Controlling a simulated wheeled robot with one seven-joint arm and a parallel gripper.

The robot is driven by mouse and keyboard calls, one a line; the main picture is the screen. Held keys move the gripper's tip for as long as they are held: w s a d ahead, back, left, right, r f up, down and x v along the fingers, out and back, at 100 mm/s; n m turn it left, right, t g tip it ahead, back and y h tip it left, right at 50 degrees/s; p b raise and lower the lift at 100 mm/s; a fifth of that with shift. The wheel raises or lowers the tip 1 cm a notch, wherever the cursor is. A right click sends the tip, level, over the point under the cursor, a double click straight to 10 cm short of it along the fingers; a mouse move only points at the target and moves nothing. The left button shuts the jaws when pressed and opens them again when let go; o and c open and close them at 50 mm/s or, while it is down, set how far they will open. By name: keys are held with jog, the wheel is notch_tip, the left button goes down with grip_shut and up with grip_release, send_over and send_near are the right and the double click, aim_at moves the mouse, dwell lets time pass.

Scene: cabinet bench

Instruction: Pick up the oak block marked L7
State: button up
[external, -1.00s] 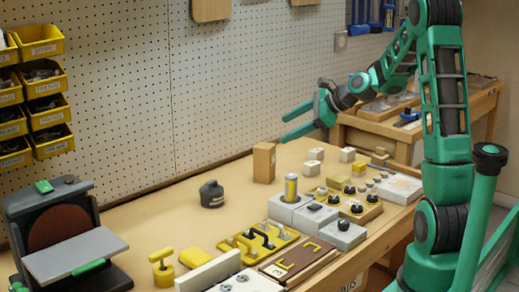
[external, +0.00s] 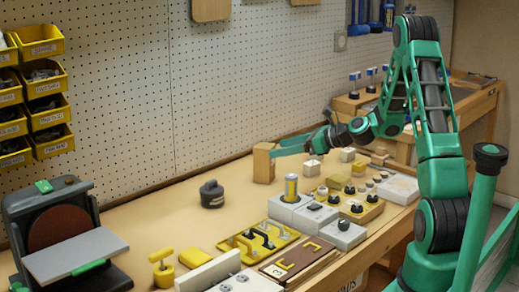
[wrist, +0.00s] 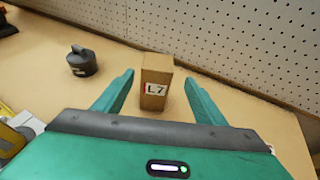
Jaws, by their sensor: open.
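The oak block (external: 263,163) stands upright on the bench near the pegboard wall. In the wrist view the block (wrist: 157,72) shows a white label reading L7 on its near face. My gripper (wrist: 160,90) is open, with one green finger to each side of the block in that view. In the external view my gripper (external: 285,148) is level with the block's upper part, at its right side. The fingertips overlap the block's edge there, and I cannot tell whether they touch it.
Small white blocks (external: 312,168) and a yellow cylinder on a grey base (external: 291,188) stand to the right. The pegboard wall (external: 215,80) rises close behind. Bench between canister and block is clear.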

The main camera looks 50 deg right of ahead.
aim_at(264, 163)
jog(key=x, duration=1.1)
jog(key=shift+s+a+f, duration=0.1)
jog(key=shift+a+f, duration=0.1)
jog(key=shift+f, duration=0.2)
jog(key=c, duration=1.3)
